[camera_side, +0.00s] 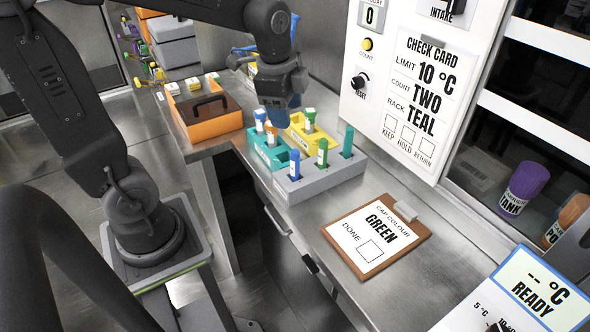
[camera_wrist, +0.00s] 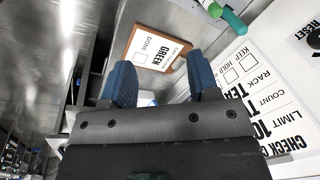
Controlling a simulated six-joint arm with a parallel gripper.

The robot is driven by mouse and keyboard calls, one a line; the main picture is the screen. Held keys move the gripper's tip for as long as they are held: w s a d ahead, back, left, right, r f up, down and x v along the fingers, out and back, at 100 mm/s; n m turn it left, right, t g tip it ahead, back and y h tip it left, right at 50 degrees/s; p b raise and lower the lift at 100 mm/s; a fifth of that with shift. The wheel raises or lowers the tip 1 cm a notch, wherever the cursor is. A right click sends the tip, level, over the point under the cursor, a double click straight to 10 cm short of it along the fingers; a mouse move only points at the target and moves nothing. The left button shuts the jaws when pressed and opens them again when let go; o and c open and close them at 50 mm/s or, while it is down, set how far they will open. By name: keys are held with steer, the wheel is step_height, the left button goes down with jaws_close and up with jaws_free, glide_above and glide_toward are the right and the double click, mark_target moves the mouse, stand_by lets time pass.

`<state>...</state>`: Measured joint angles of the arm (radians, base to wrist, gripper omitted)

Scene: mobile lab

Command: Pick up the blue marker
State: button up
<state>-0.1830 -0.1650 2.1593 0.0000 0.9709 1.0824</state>
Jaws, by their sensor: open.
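A short blue upright piece (camera_side: 294,166), which looks like the blue marker, stands at the front left of a grey rack (camera_side: 335,176). A white tube with a green cap (camera_side: 322,152) and a teal-green stick (camera_side: 348,141) stand to its right in the same rack. My gripper (camera_side: 282,103) hangs above and behind the rack, over the yellow and teal holders, apart from the blue piece. In the wrist view its two blue fingers (camera_wrist: 162,78) are spread with nothing between them. The blue piece is not visible in the wrist view.
A teal holder (camera_side: 272,160) and a yellow holder (camera_side: 322,137) with capped tubes stand on the rack's far side. An orange tray (camera_side: 212,124) stands at the left. A clipboard reading GREEN (camera_side: 372,237) lies at the right. A white panel (camera_side: 398,95) rises behind.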

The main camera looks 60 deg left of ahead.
mark_target(295, 162)
steer(key=w+a+f+m, duration=0.1)
steer(key=f+m, duration=0.1)
steer(key=f, duration=0.2)
steer(key=w+a+f+m+g, duration=0.1)
steer(key=w+a+f+m, duration=0.1)
steer(key=f, duration=0.3)
steer(key=w+a+f+m+g, duration=0.1)
steer(key=w+f+m, duration=0.1)
steer(key=f, duration=0.2)
steer(key=shift+a+f, duration=0.35)
steer(key=shift+f, duration=0.05)
steer(key=shift+s+d+f, duration=0.1)
steer(key=shift+f, duration=1.2)
steer(key=shift+s+d+f, duration=0.1)
steer(key=shift+f, duration=1.2)
steer(key=shift+c, duration=0.5)
steer(key=c, duration=0.9)
